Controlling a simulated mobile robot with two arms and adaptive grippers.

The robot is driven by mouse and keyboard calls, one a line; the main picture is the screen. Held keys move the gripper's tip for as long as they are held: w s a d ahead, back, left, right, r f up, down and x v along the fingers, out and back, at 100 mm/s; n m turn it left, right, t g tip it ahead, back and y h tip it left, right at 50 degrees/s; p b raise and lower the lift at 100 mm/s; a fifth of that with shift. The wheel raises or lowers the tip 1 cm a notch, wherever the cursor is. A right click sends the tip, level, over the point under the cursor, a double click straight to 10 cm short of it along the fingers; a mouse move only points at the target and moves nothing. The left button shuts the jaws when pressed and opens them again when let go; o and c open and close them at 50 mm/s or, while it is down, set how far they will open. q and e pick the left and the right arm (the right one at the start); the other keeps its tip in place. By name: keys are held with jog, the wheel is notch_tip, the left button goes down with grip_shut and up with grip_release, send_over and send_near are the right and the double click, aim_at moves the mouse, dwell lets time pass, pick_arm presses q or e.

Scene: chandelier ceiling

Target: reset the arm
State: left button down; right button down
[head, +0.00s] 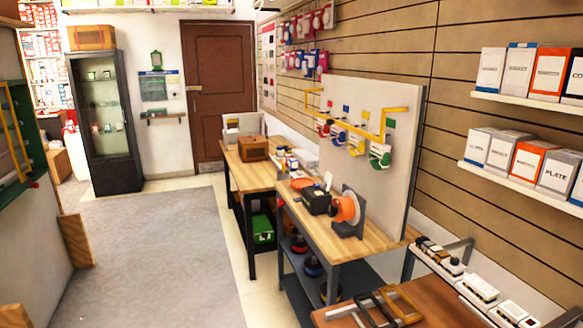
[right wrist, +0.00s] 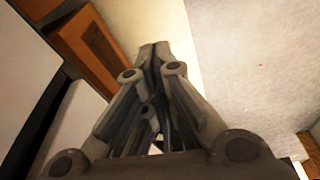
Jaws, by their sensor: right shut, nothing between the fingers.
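My right gripper (right wrist: 155,48) shows in the right wrist view with its fingers together and nothing between them. It hangs over the floor, with pale tile and grey carpet (right wrist: 245,60) beyond the fingertips. A brown wooden piece (right wrist: 98,50) lies to the left of the fingers in that view, apart from them as far as I can tell. Neither of my grippers shows in the head view, and my left gripper is in no view.
Wooden workbenches (head: 345,240) run along the right wall, with an orange round item (head: 346,208) on one. A table with frames (head: 400,305) stands at the lower right. A glass cabinet (head: 105,120) stands at the back left. The grey carpet (head: 150,250) is clear.

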jog(key=s+d+f+g+b, duration=0.1)
jog(key=s+d+f+b, duration=0.1)
jog(key=s+f, duration=1.4)
notch_tip(320, 180, down, 2)
jog(key=shift+s+d+f, duration=0.2)
jog(key=shift+s+d, duration=0.2)
jog(key=shift+d, duration=0.1)
jog(key=c, duration=2.2)
grip_release()
